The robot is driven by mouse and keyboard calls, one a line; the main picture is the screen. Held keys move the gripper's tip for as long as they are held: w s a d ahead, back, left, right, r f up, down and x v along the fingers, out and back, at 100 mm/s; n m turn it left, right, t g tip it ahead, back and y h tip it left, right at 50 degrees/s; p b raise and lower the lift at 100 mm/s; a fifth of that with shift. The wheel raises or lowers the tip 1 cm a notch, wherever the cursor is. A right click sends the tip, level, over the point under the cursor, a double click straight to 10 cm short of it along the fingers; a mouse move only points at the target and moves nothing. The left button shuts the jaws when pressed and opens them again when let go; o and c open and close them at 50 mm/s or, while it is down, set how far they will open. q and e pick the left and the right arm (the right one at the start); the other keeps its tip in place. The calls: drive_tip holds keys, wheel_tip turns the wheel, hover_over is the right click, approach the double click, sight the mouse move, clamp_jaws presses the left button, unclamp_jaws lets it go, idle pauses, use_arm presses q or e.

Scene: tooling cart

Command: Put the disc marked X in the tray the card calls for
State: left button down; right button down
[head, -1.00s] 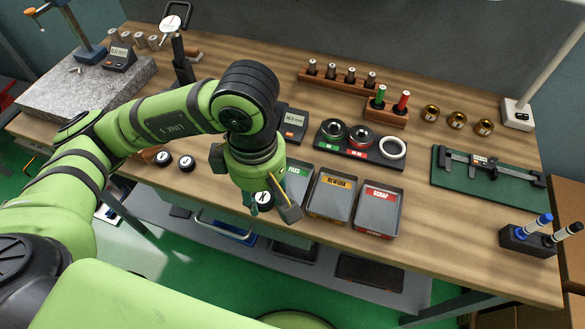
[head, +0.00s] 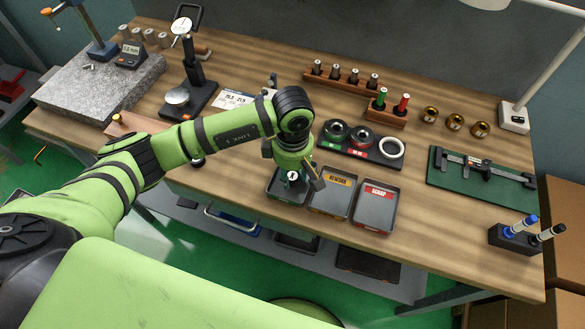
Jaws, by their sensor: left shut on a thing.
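My left gripper (head: 297,186) is over the left tray (head: 273,207), shut on a small dark disc (head: 292,176) with a white face. The mark on it is too small to read clearly now; an X showed on it earlier. The left tray's label is hidden by the gripper. The rework tray (head: 331,200), with a yellow label, and the scrap tray (head: 376,210), with a red label, stand to its right and look empty. A white card (head: 232,98) with printed numbers lies behind my left arm; its text is only partly legible. My right gripper is out of view.
A black ring-gauge holder (head: 365,150) stands just behind the trays. A dial gauge stand (head: 195,85) and a granite plate (head: 100,85) are at the left. A caliper on a green mat (head: 470,190) lies at the right. The wood is bare right of the scrap tray.

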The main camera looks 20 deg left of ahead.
use_arm(q)
drive_tip(key=shift+f, duration=0.15)
drive_tip(key=shift+f, duration=0.1)
drive_tip(key=shift+f+b, duration=0.1)
drive_tip(key=shift+b, duration=0.25)
drive_tip(key=c, duration=1.1)
unclamp_jaws()
drive_tip(key=shift+o, duration=0.2)
